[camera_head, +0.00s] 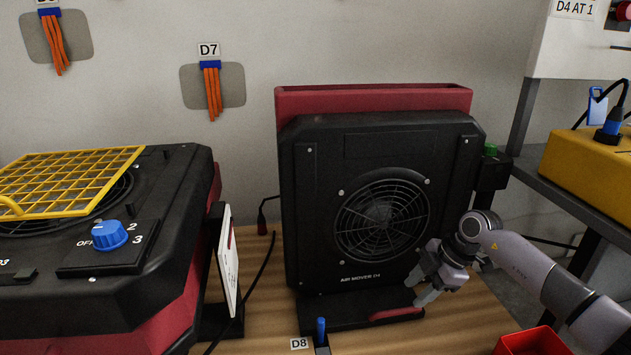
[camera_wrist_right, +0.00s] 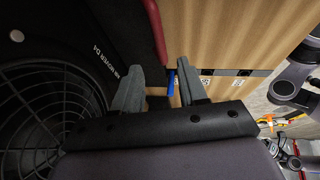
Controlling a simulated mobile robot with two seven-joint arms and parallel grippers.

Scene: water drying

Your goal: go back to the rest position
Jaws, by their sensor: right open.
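My right gripper (camera_head: 422,288) is open and empty, low in front of the black and red air mover (camera_head: 390,140) marked D4. In the head view its fingers are near the machine's lower right front, close to a red handle-like bar (camera_head: 396,313) at its foot. The machine's round grille (camera_wrist_right: 45,120) fills the left of that view. My left gripper is not in view.
Another black and red machine (camera_head: 110,240) with a yellow grille and blue knob stands at the left. A white panel (camera_head: 228,262) stands beside it. A blue-topped peg (camera_head: 321,330) is by the D8 label. A red bin (camera_head: 530,342) is front right. A yellow case (camera_head: 590,165) sits on the right shelf.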

